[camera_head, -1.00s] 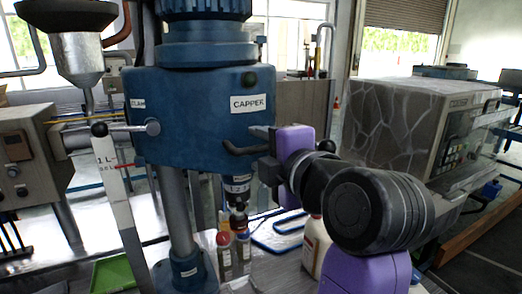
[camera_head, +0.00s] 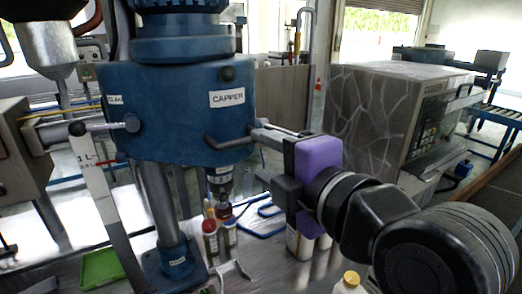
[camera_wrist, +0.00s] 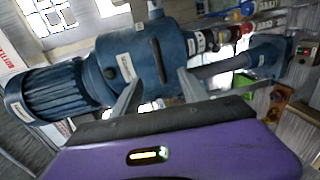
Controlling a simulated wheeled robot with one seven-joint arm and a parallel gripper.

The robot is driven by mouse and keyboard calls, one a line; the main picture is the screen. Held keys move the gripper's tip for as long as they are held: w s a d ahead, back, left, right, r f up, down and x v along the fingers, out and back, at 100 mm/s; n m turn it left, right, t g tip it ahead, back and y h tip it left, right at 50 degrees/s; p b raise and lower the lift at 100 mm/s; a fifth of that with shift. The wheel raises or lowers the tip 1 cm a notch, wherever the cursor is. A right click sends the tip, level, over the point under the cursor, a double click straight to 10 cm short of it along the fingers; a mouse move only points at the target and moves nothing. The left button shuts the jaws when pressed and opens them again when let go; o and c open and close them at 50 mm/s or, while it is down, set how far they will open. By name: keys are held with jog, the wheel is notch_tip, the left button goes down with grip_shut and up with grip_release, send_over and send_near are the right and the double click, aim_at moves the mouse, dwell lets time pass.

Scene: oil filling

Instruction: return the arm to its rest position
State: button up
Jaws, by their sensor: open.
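My gripper (camera_head: 258,156), with a purple body, points left beside the blue capper machine (camera_head: 170,100) in the head view. Its fingers are apart with nothing between them. One finger overlaps the capper's dark handle in the picture; I cannot tell whether they touch. In the wrist view, the two grey fingers (camera_wrist: 160,92) stand apart against the blue capper (camera_wrist: 135,62). My dark arm reaches in from the lower right of the head view.
Small bottles (camera_head: 220,236) stand under the capper head. A yellow-capped bottle (camera_head: 350,282) is at the bottom edge, near my arm. A green tray (camera_head: 102,268) lies lower left. A grey stone-patterned machine (camera_head: 385,115) stands behind right.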

notch_tip(320, 180, up, 6)
jog(key=d+m+t, duration=0.2)
jog(key=m+t, duration=0.2)
jog(key=m, duration=0.2)
jog(key=s+d+f+m+t+h+b, duration=0.1)
jog(key=s+d+f+m, duration=0.25)
jog(key=f, duration=0.35)
jog(key=s+d+f+m+t+h, duration=0.1)
jog(key=s+d+f+m+h, duration=0.1)
jog(key=d+f+m, duration=0.4)
jog(key=s+d+f+m+t+h+b, duration=0.1)
jog(key=s+d+f+m, duration=0.2)
jog(key=f, duration=0.5)
jog(key=s+d+f+m+g+h, duration=0.2)
jog(key=s+d+f+m, duration=0.1)
jog(key=s+f, duration=0.7)
jog(key=s+d+f+m+g+h+b, duration=0.1)
jog(key=s+d+f+m+g+h, duration=0.2)
jog(key=s+f, duration=0.7)
jog(key=s+d, duration=0.1)
jog(key=s, duration=0.6)
jog(key=shift+s+d+g, duration=0.3)
jog(key=shift+d, duration=0.05)
